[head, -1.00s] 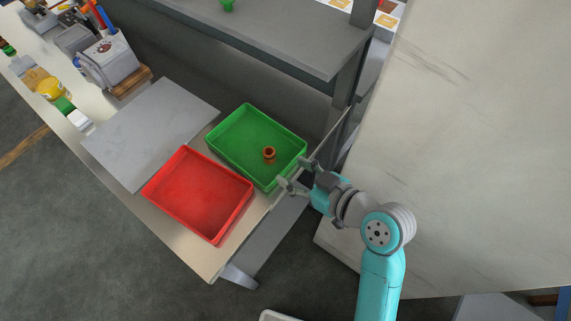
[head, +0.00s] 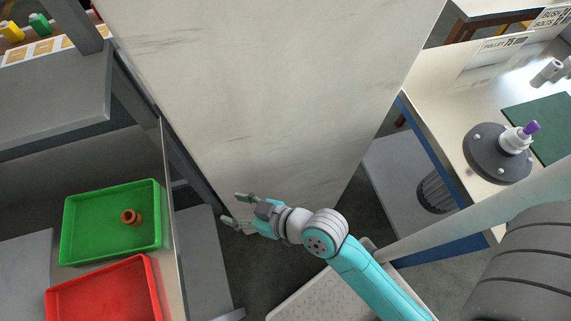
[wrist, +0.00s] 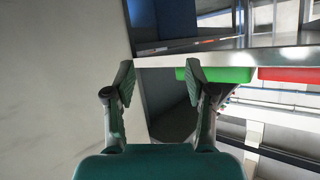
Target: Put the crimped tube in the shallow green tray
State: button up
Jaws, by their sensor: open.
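The shallow green tray (head: 82,240) lies at the left of the head view, and its green side (wrist: 230,75) shows at the upper right of the wrist view. A small brown, short tube-like piece with a flared rim (head: 131,217) stands inside it, towards its right side; I take it for the crimped tube, though its crimp is too small to see. My gripper (head: 236,209) is open and empty, to the right of the tray and apart from it. In the wrist view both fingers of my gripper (wrist: 159,82) are spread with nothing between them.
A red tray (head: 105,292) lies beside the green one. A pale wall-like panel (head: 280,90) stands behind my gripper. A grey shelf (head: 60,100) is above the trays. At right, a bench holds a dark round base (head: 490,160) with a purple-topped white piece (head: 531,127).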

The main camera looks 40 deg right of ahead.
jog(key=s+d+f+m+t+h, duration=0.15)
jog(key=s+d+m+h, duration=0.3)
jog(key=s+d, duration=0.65)
jog(key=s+d+r+t+h, duration=0.2)
jog(key=s+r, duration=0.3)
jog(key=s, duration=0.6)
jog(key=shift+s+d+r, duration=0.2)
jog(key=shift+r, duration=0.2)
jog(key=shift+m+h, duration=0.25)
